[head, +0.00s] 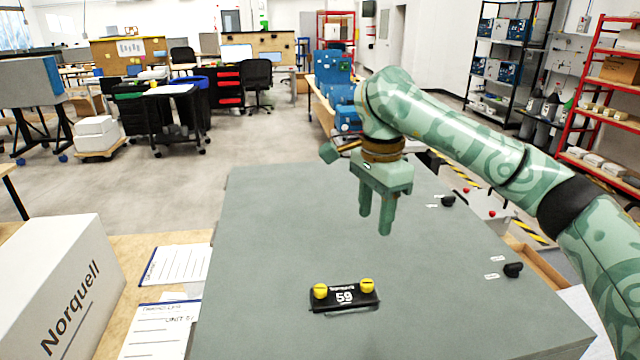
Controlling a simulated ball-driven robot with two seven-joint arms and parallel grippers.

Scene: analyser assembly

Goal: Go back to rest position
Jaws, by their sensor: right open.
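My right gripper (376,225) hangs over the grey analyser top (270,235), fingers pointing down. It is open, with a narrow gap between its fingers and nothing in it. It is behind and a little to the right of a black module (344,298) marked 59. The module has two yellow knobs and sits on the grey surface, apart from the gripper. My right arm comes in from the right edge. My left gripper is not in view.
Black knobs (513,270) with white labels sit along the right side of the grey top. A white Norquell box (55,290) and paper sheets (160,330) lie on the wooden table at left. The grey top's left part is clear. A red shelf (590,110) stands at right.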

